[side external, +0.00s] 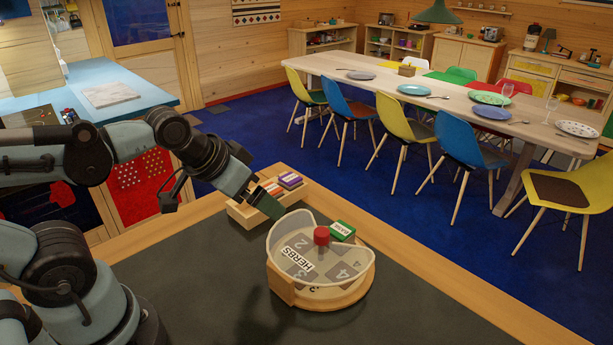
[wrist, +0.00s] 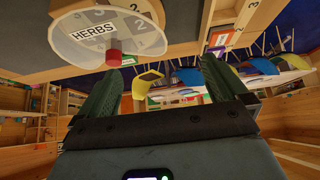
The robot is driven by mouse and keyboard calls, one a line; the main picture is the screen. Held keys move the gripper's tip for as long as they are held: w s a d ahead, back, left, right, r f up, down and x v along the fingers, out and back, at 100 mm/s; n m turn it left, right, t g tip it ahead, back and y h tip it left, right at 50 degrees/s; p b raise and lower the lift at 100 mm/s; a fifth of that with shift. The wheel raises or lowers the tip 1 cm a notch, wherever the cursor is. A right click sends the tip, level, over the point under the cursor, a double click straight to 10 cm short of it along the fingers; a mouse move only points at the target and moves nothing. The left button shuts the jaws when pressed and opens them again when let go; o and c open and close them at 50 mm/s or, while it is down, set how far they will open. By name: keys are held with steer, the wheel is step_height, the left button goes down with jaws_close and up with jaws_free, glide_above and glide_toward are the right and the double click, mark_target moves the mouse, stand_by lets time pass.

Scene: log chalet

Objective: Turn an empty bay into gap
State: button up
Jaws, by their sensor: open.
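A round wooden turntable (side external: 345,297) with numbered bays stands on the dark mat. A pale see-through cover (side external: 278,243) spans much of it, and a red knob (side external: 321,235) rises at its middle. A white HERBS label (side external: 298,258) shows through or on the cover. A green labelled box (side external: 342,231) sits at the turntable's far side; whether it is in a bay is unclear. My gripper (side external: 268,207) is open and empty, up and left of the knob, apart from it. The wrist view also shows the cover (wrist: 80,45), the knob (wrist: 113,55) and both fingers (wrist: 165,77).
A wooden tray (side external: 243,215) of small coloured boxes (side external: 290,181) stands just behind my gripper. The dark mat (side external: 205,275) is clear left of the turntable. A dining table (side external: 420,80) with coloured chairs stands well beyond the worktop.

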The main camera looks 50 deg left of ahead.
steer(key=shift+w+d+r, duration=0.1)
steer(key=shift+w+r, duration=0.05)
steer(key=c, duration=0.4)
steer(key=w+d+r+m+g, duration=0.3)
steer(key=shift+w+d+r+m, duration=0.1)
steer(key=shift+w+r+m, duration=0.1)
steer(key=shift+m, duration=0.1)
steer(key=c, duration=0.4)
steer(key=r+m+g, duration=0.2)
steer(key=m+g, duration=0.2)
steer(key=m, duration=0.1)
glide_above(322, 231)
steer(key=shift+f, duration=6.05)
jaws_close()
